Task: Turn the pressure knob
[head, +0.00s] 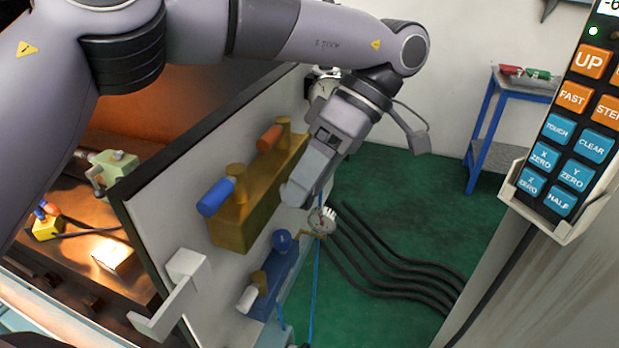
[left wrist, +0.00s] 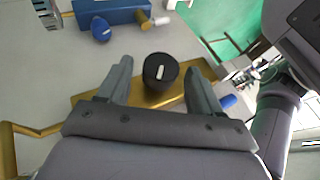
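A black round knob (left wrist: 160,72) with a white mark sits at the gold block (left wrist: 150,97) in the left wrist view. My left gripper (left wrist: 158,78) is open, with one finger on each side of the knob; I cannot tell whether either touches it. In the head view my left gripper (head: 302,188) is at the right end of the gold block (head: 230,232) on the panel, and the black knob is hidden there. No label shows which knob is for pressure. My right gripper is not in view.
The gold block carries a blue knob (head: 215,196) and a red knob (head: 270,138). Below it is a blue block (head: 272,285) with a blue round knob (head: 282,240). A gauge (head: 322,221) is close to my gripper. A white handle (head: 170,295) juts from the panel.

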